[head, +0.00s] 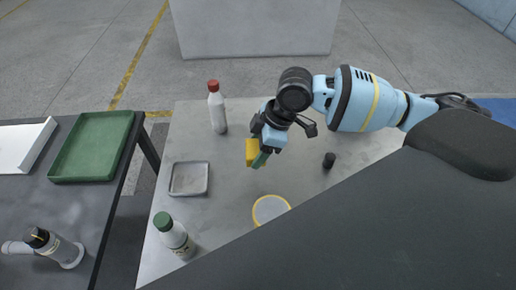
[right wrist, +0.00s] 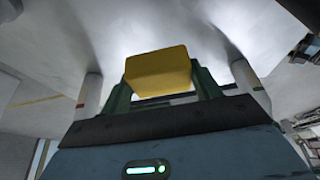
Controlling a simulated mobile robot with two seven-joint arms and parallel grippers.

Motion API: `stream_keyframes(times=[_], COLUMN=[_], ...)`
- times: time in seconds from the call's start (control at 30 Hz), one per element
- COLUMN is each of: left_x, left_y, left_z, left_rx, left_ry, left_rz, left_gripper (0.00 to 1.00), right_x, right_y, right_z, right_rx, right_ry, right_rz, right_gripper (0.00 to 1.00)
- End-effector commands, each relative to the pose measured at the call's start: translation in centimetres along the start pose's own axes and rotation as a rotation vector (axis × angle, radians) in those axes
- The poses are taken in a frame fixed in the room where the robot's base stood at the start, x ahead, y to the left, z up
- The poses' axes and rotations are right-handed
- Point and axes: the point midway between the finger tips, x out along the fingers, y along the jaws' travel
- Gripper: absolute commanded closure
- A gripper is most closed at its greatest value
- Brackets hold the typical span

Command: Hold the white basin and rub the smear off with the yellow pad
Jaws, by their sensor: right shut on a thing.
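The yellow pad (head: 251,152) is held in my right gripper (head: 262,154), above the pale grey table and apart from it as far as I can tell. In the right wrist view the pad (right wrist: 158,72) sits between the two green fingers of the right gripper (right wrist: 163,90), which are shut on it. I cannot clearly make out a white basin or a smear in either view. My left gripper is not in view.
On the pale table (head: 225,255) stand a red-capped bottle (head: 218,112), a green-capped bottle (head: 174,236), a square grey dish (head: 189,178), a yellow-rimmed disc (head: 270,208) and a small black cylinder (head: 329,160). A dark side table (head: 40,205) holds green (head: 93,147) and white (head: 25,148) trays.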

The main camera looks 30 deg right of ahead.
Motion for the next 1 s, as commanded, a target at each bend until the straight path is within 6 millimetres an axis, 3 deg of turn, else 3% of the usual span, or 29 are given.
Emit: stream_keyframes(times=[0.03, 0.13, 0.43, 0.7, 1.0], left_x=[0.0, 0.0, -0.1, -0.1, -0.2], left_y=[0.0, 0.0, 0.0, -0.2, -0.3], left_z=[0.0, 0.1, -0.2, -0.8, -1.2], left_rx=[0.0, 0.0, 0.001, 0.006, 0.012], left_ry=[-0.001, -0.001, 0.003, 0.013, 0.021], left_rz=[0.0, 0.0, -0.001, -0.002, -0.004], left_gripper=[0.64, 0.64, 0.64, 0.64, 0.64], right_x=[0.0, 0.0, 1.2, 3.5, 4.5], right_y=[0.0, 0.0, -0.7, -1.9, -2.6], right_z=[0.0, 0.0, 0.2, 0.6, 1.6], right_rx=[0.0, 0.0, 0.1, 0.436, 0.847], right_ry=[0.0, 0.0, 0.001, 0.003, 0.002], right_rz=[0.0, 0.0, 0.037, 0.177, 0.348], right_gripper=[0.41, 0.54, 0.55, 0.55, 0.55])
